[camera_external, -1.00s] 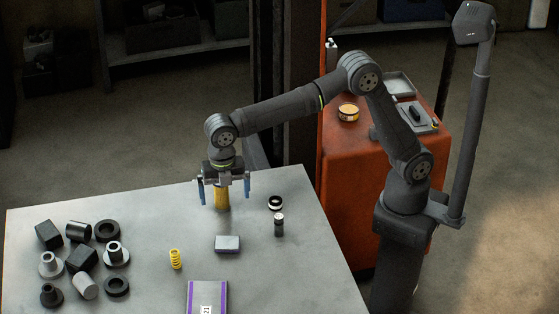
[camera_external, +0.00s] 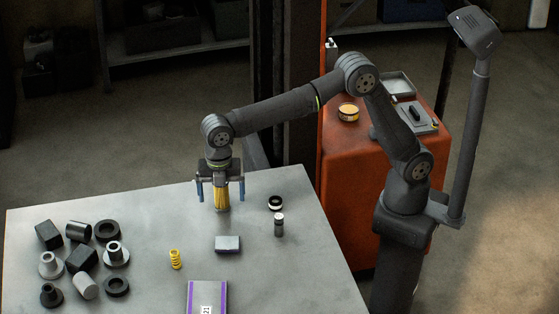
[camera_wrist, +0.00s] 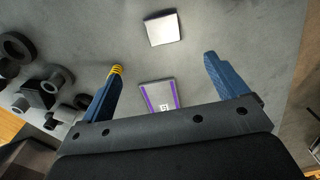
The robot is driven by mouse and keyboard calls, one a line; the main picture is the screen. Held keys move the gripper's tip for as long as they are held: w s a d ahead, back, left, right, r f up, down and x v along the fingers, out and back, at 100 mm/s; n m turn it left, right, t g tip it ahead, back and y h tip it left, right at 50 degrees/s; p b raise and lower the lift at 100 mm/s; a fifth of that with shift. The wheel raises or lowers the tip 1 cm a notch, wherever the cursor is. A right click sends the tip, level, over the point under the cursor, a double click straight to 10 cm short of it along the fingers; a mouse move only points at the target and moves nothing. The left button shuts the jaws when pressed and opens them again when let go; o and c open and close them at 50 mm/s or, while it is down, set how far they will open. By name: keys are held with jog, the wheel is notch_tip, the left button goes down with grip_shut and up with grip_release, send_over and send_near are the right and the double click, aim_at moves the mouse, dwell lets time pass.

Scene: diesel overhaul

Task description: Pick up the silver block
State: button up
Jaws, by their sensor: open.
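The silver block (camera_external: 228,244) lies flat on the grey table in the external view. It also shows in the wrist view (camera_wrist: 162,28), at the top, ahead of the fingers and between their lines. My gripper (camera_external: 220,192) is open and empty, with its two blue fingers pointing down. It is above the table, a little behind the block as the external view shows it, and apart from it. In the wrist view my gripper (camera_wrist: 160,75) shows its blue fingers spread wide. A yellow cylinder (camera_external: 221,198) shows between the fingers in the external view; I cannot tell its distance from them.
A yellow spring (camera_external: 175,259) stands left of the block. A small dark cylinder (camera_external: 279,225) and a black-and-white ring (camera_external: 275,203) are to its right. A purple-edged box (camera_external: 207,298) lies in front. Several dark metal parts (camera_external: 82,258) crowd the table's left side.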

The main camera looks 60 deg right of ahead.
send_over(227, 243)
jog(key=f, duration=0.8)
jog(key=w+f, duration=0.1)
jog(key=f, duration=0.3)
jog(key=shift+d, duration=0.1)
jog(key=shift+s+f, duration=0.25)
jog(key=shift+f, duration=1.1)
jog(key=shift+s+f, duration=0.2)
jog(key=shift+f, duration=1.15)
jog(key=c, duration=1.2)
